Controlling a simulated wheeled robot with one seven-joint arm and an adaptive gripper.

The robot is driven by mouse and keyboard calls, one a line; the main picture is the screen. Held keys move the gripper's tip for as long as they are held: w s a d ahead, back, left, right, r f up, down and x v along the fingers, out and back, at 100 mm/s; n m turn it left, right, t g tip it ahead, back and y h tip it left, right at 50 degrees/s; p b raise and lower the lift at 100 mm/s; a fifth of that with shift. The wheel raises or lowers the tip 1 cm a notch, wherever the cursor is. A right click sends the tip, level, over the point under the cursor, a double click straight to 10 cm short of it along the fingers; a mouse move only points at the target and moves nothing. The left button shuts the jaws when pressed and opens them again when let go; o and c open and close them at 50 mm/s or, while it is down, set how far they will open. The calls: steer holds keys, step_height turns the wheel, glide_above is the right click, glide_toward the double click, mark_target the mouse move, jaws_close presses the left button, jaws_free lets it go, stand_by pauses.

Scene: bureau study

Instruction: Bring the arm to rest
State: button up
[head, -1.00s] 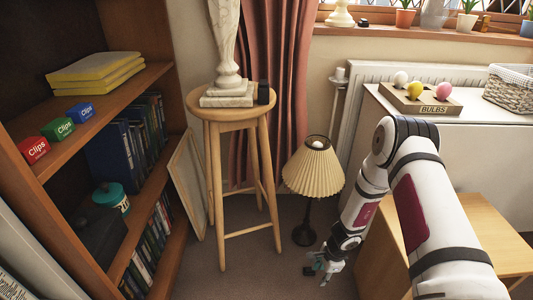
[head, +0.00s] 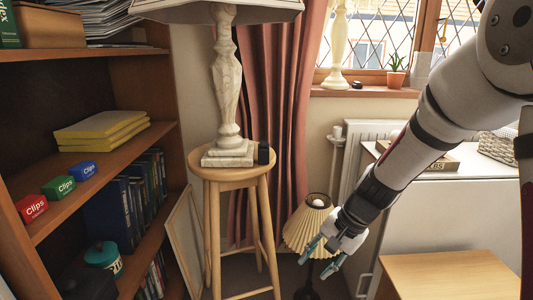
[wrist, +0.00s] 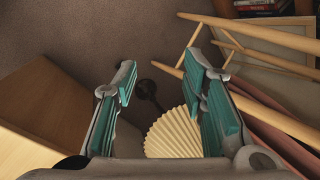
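My gripper (head: 323,254) is open and empty, pointing down, in the lower middle of the head view. It hangs in front of the pleated lampshade of a small floor lamp (head: 303,226), which it partly covers. In the wrist view, the two teal-padded fingers of my gripper (wrist: 166,100) stand apart. The pleated shade (wrist: 175,134) shows between and below them, with the dark round lamp base (wrist: 147,90) beyond. I cannot tell whether a finger touches the shade.
A wooden stool (head: 229,174) carries a marble-like lamp (head: 228,90). A bookcase (head: 120,142) fills the left. A low wooden table (head: 450,275) stands at lower right, before a white cabinet (head: 450,220). A radiator (head: 362,150) and curtain (head: 280,90) are behind.

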steer(key=s+r+n+h, duration=0.1)
steer(key=s+r+n, duration=0.3)
steer(key=s+r, duration=0.9)
steer(key=s+d+r+n+g+h, duration=0.15)
steer(key=s+d, duration=0.25)
steer(key=s, duration=0.6)
steer(key=s+d+r+n+h, duration=0.1)
steer(key=s+d+n+h, duration=0.15)
steer(key=s, duration=0.85)
step_height(320, 180, up, 39)
steer(key=t+p, duration=0.4)
steer(key=p, duration=3.3)
steer(key=shift+w+d+y+p, duration=0.3)
steer(key=shift+d+p, duration=0.05)
